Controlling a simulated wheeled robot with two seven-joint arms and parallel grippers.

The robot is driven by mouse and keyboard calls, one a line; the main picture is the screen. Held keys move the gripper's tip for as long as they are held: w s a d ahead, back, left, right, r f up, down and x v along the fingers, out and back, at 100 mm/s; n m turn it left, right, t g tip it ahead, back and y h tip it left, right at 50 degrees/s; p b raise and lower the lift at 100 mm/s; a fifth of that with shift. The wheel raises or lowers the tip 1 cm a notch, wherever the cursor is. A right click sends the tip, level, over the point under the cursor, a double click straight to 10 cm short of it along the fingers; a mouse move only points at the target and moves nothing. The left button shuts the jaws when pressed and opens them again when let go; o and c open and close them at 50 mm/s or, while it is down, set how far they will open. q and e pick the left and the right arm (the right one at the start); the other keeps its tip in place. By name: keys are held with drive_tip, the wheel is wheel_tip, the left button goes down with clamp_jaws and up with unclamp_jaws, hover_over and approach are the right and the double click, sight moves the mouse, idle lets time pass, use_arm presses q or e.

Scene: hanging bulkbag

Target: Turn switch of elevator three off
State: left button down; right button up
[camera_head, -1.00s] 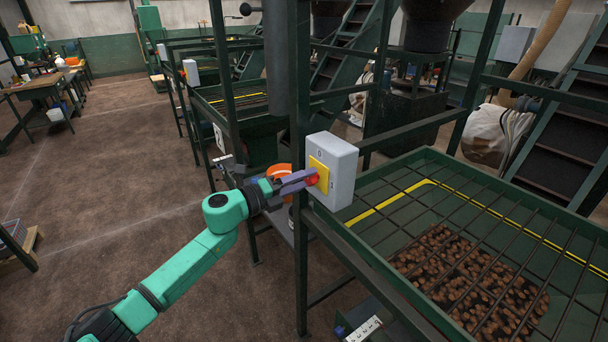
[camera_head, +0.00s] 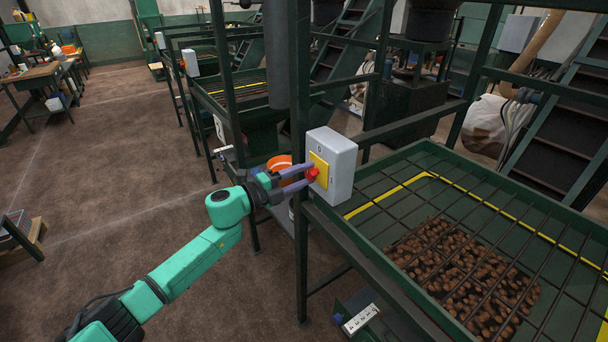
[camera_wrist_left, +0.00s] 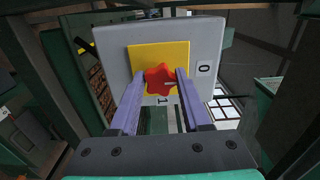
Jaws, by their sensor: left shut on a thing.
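A light grey switch box (camera_head: 343,165) with a yellow plate (camera_head: 319,165) is fixed to a dark green post. Its red star-shaped knob (camera_head: 313,174) sits on the plate. My left gripper (camera_head: 309,172) has its two purple fingers shut on the knob. In the left wrist view the knob (camera_wrist_left: 161,78) lies between the fingertips, and a small pale mark on it points toward the right. There, the "0" label is right of the yellow plate and the "1" label is below the knob. My right gripper is not in view.
A green tray (camera_head: 414,163) with a bar grid and brown nuts lies right of the box. Similar frames with grey switch boxes (camera_head: 190,63) stand farther back. The brown floor on the left is mostly clear.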

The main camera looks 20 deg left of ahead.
use_arm(q)
drive_tip(key=shift+f, duration=0.15)
drive_tip(key=shift+c, duration=1.8)
unclamp_jaws()
drive_tip(key=shift+s+a, duration=0.25)
drive_tip(key=b+v, duration=0.5)
drive_tip(key=v, duration=0.9)
drive_tip(key=shift+d, duration=0.15)
